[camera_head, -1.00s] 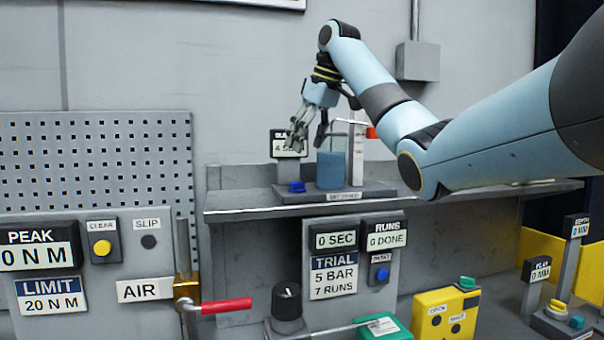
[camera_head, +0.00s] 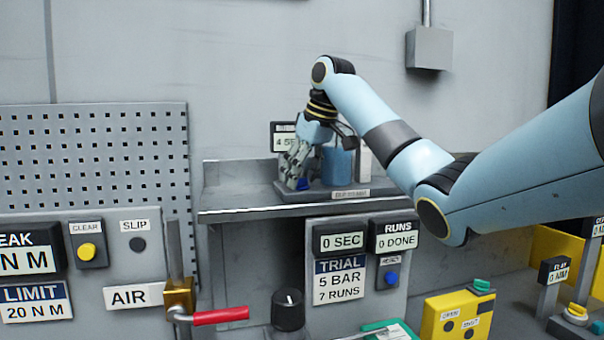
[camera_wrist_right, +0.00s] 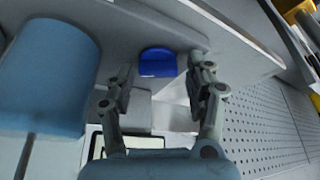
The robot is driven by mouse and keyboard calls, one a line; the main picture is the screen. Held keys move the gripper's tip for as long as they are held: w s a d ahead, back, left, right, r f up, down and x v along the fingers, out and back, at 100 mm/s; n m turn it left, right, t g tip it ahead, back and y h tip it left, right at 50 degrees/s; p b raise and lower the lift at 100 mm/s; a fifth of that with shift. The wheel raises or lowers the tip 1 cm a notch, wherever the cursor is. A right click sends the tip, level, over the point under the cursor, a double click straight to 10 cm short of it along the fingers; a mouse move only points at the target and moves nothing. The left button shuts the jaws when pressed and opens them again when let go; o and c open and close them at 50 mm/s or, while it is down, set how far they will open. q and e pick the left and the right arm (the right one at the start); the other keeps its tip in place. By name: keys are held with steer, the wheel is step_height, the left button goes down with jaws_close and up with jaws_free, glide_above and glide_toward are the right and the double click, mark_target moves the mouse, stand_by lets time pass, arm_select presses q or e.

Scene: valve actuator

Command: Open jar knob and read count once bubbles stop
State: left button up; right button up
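The jar (camera_head: 338,166) of blue liquid stands on a grey base on the shelf, partly behind my right arm. It also shows large at the left of the right wrist view (camera_wrist_right: 45,80). The blue knob (camera_wrist_right: 157,62) sits beside the jar, ahead of and between my right fingers; it shows as a sliver in the head view (camera_head: 303,184). My right gripper (camera_head: 296,178) points down at the knob, its fingers apart, with no grip visible. A small display (camera_head: 283,141) behind my gripper is partly covered; it starts with a 4. My left gripper is out of view.
The shelf edge (camera_head: 260,212) runs below the jar base. Under it is a panel reading 0 SEC (camera_head: 338,241) and 0 DONE (camera_head: 394,241). A red-handled valve (camera_head: 220,316) sticks out at lower left. A yellow box (camera_head: 457,316) stands at lower right.

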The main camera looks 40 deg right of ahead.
steer(key=shift+d+f, duration=0.1)
steer(key=c, duration=0.9)
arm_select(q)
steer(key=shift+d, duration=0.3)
arm_select(e)
steer(key=shift+o, duration=0.2)
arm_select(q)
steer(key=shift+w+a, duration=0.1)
arm_select(e)
steer(key=shift+m, duration=0.4)
steer(key=shift+m+h, duration=0.3)
steer(key=shift+w+a+m+g+h, duration=0.15)
steer(key=shift+m+h, duration=0.25)
steer(key=shift+m, duration=0.65)
steer(key=shift+s+a+m+g+h, duration=0.15)
steer(key=shift+m+h, duration=0.25)
steer(key=shift+m, duration=0.65)
steer(key=shift+w+d, duration=0.1)
